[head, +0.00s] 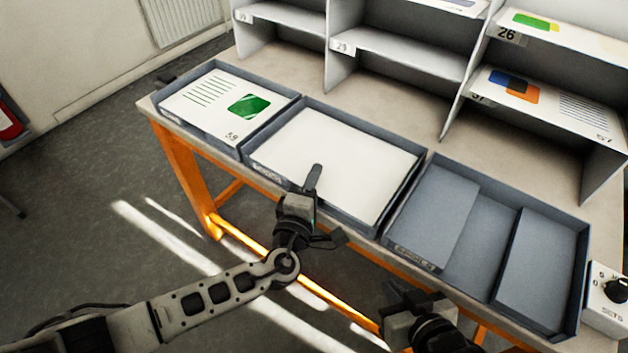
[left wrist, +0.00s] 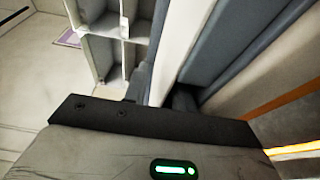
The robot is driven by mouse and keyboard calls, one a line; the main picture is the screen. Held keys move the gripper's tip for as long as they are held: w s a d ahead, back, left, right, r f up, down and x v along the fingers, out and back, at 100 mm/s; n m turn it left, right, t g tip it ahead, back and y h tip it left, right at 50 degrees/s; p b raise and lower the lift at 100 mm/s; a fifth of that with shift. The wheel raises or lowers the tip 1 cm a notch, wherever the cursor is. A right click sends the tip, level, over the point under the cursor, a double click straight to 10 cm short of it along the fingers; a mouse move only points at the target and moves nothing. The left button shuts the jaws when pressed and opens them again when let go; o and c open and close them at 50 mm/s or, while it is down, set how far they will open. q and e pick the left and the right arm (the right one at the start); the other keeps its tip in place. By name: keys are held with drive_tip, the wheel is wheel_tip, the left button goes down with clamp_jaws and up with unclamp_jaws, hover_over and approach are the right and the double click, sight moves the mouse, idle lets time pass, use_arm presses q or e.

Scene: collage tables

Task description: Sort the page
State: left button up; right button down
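A page with green print and lines (head: 215,105), numbered 58 or 59, lies in the left grey tray (head: 262,138). Blank white paper (head: 345,155) lies in the middle tray (head: 405,195). A page with blue and orange shapes (head: 550,103), numbered 57, lies in a right-hand shelf slot. Another page with a green patch (head: 560,38) lies in the slot above, labelled 26. My left gripper (head: 325,208) is open and empty at the front edge of the middle tray. My right gripper (head: 395,298) is low in front of the right tray; its fingers are unclear.
The right tray (head: 572,215) holds no pages and has raised grey panels inside. Grey shelving (head: 400,52) with numbered slots stands at the back of the table. A box with a black knob (head: 616,290) sits at the right edge. The bench's orange frame (head: 182,170) is below.

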use_arm(q)
drive_tip(key=shift+s+f, duration=0.1)
drive_tip(key=v, duration=1.5)
drive_tip(key=shift+s+a+p, duration=0.2)
drive_tip(key=shift+s+p, duration=0.15)
drive_tip(key=shift+p, duration=0.05)
drive_tip(key=a+n+g+y, duration=0.3)
drive_tip(key=a+n+y, duration=0.25)
drive_tip(key=n, duration=1.05)
drive_tip(key=a+n+g+y, duration=0.4)
drive_tip(key=a+n, duration=0.2)
drive_tip(key=n, duration=1)
drive_tip(key=s+a+n+g+h, duration=0.4)
drive_tip(key=s+n+g, duration=0.5)
drive_tip(key=n, duration=1.5)
drive_tip(key=w+d+f+m+t+h, duration=0.1)
drive_tip(key=w+d+f+t+h, duration=0.2)
drive_tip(key=t, duration=0.6)
drive_tip(key=d+f, duration=0.2)
drive_tip(key=shift+w+d, duration=0.35)
drive_tip(key=shift+w, duration=0.05)
